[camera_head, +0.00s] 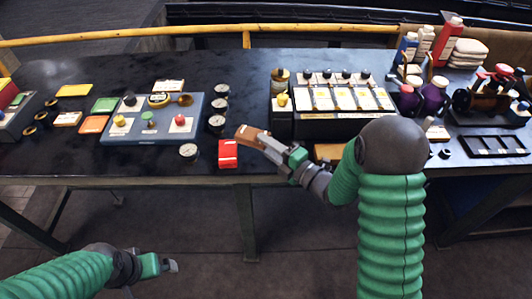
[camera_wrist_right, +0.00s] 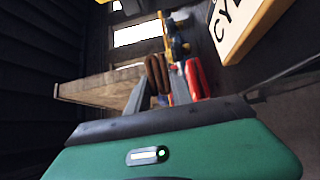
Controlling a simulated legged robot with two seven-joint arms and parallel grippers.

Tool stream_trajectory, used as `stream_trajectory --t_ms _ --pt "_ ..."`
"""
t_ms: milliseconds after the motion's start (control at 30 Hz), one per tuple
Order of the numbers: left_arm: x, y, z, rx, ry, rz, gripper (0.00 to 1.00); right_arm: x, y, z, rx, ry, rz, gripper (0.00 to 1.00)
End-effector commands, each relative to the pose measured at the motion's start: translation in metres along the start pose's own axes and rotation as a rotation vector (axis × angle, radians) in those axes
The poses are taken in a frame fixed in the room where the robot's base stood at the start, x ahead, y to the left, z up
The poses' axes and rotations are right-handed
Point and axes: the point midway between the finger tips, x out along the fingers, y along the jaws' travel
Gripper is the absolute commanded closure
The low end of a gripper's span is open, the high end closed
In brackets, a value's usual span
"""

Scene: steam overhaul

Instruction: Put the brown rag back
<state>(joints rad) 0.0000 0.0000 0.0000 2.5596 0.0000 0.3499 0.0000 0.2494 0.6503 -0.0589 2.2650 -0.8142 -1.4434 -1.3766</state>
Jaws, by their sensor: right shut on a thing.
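The brown rag (camera_head: 252,137) is held at the tips of my right gripper (camera_head: 272,146), over the front part of the dark bench near its middle. In the right wrist view, the folded brown rag (camera_wrist_right: 157,74) shows between the two fingers of my right gripper (camera_wrist_right: 160,88), which are shut on it. My left gripper (camera_head: 168,265) is low at the left, in front of the bench and away from everything. Its jaws are too small to read.
A red box (camera_head: 228,154) lies just below and left of the rag. Dial gauges (camera_head: 188,151) and a blue-grey tray (camera_head: 155,128) stand left. A rack of cards (camera_head: 335,98) is behind my right arm. Folded white cloths (camera_head: 468,52) and bottles stand back right. Bare bench top lies left of the rack.

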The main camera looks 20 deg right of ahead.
Motion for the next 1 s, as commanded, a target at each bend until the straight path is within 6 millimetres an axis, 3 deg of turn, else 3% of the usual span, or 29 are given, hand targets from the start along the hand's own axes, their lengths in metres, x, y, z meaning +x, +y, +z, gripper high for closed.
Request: stream_trajectory --t_ms 100,200,767,800,967,1000 --pt "0.004 0.000 0.001 0.000 0.000 0.000 0.00 0.000 -0.024 0.001 0.005 -0.001 -0.005 1.00" --pt "0.004 0.000 0.001 0.000 -0.001 0.000 0.00 0.001 -0.034 0.001 0.002 0.000 -0.002 1.00" --pt "0.015 0.000 0.004 0.000 -0.001 0.000 0.00 0.001 -0.043 0.001 0.000 0.000 -0.001 1.00" --pt "0.015 0.000 0.004 0.000 -0.001 0.000 0.00 0.000 -0.043 0.001 0.000 0.000 -0.001 0.72" --pt "0.014 0.000 0.004 0.000 -0.001 0.000 0.00 0.000 -0.042 0.001 0.000 0.000 -0.001 0.52" --pt "0.014 0.000 0.004 0.000 0.000 0.000 0.00 0.000 -0.042 0.001 0.000 0.000 -0.001 0.52"
